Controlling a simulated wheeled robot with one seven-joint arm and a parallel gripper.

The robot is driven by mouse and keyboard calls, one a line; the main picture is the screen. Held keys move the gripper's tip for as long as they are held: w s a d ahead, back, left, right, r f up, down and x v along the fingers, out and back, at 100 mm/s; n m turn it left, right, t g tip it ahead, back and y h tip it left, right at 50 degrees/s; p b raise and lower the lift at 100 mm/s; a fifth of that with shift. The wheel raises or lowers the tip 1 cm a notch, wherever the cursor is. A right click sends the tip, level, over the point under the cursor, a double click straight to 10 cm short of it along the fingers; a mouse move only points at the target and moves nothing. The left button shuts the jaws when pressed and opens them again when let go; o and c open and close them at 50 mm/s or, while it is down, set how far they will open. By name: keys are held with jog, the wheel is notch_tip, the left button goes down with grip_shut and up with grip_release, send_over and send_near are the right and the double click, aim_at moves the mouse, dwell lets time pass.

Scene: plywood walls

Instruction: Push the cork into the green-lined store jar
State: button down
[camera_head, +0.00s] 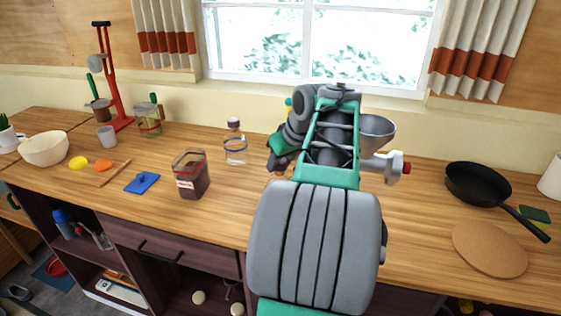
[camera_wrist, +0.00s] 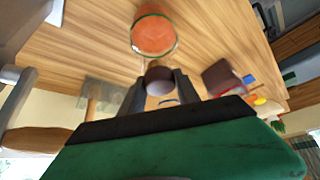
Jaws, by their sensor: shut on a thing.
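My gripper (camera_wrist: 161,76) is shut on the cork (camera_wrist: 160,80), a short brownish plug with a paler end, in the wrist view. The green-lined store jar (camera_wrist: 154,36) is just beyond the fingertips there, seen from above, with a green ring at its rim and orange contents. The cork appears apart from the jar's mouth, but the exact gap cannot be told.
A blue-lined jar (camera_head: 235,152) with a stopper and a red-lined dark jar (camera_head: 193,178) stand left of my arm. A metal grinder (camera_head: 376,132), a black pan (camera_head: 478,184) and a round cork mat (camera_head: 489,249) are right.

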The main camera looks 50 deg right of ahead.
jog(key=c, duration=1)
grip_release()
jog(key=shift+s+f, duration=0.1)
jog(key=shift+f, duration=0.25)
jog(key=shift+o, duration=1)
jog(key=shift+a+f, duration=0.1)
jog(key=o, duration=0.4)
jog(key=shift+f, duration=0.1)
notch_tip(320, 180, up, 2)
jog(key=shift+r+p, duration=0.25)
jog(key=shift+p, duration=0.75)
notch_tip(320, 180, up, 6)
jog(key=p, duration=0.5)
jog(key=shift+r, duration=0.2)
